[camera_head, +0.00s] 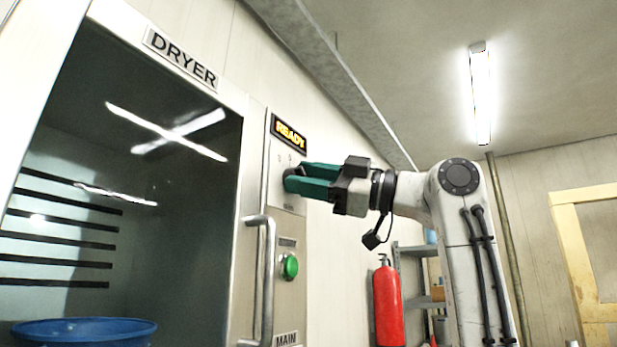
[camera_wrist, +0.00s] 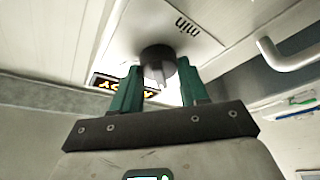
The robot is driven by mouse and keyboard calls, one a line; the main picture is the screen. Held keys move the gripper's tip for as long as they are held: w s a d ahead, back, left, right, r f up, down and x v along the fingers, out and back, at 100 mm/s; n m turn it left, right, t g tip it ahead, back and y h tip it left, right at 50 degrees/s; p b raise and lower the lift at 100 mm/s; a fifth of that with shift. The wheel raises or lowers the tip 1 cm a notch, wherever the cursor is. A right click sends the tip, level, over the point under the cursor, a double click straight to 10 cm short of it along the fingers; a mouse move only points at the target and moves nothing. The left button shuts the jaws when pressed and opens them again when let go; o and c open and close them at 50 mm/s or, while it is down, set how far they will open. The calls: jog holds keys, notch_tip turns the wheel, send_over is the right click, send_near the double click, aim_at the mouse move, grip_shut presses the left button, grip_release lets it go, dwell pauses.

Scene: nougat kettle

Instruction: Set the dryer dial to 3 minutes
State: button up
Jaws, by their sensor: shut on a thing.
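The dryer (camera_head: 245,110) stands at the left with a "DRYER" label, a glass door and a control panel on its right side. My gripper (camera_head: 290,180) is at the upper part of this panel, below the lit "READY" display (camera_head: 289,133). In the wrist view the dark round dial (camera_wrist: 158,62) sits between the two green fingers (camera_wrist: 160,88), and they are shut on it. In the head view the fingers hide most of the dial. Its pointer setting and the scale marks cannot be read.
A green button (camera_head: 290,266) is lower on the panel, above a "MAIN" label. The vertical door handle (camera_head: 266,280) stands out left of the panel and also shows in the wrist view (camera_wrist: 290,56). A blue tub (camera_head: 84,330) is behind the glass. A red extinguisher (camera_head: 388,305) hangs beyond.

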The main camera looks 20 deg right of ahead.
jog(key=o, duration=1.1)
jog(key=shift+c, duration=0.2)
jog(key=b+v, duration=0.4)
jog(key=v, duration=0.6)
jog(key=shift+s+d+f, duration=0.15)
jog(key=shift+s+d, duration=0.1)
jog(key=shift+s, duration=0.05)
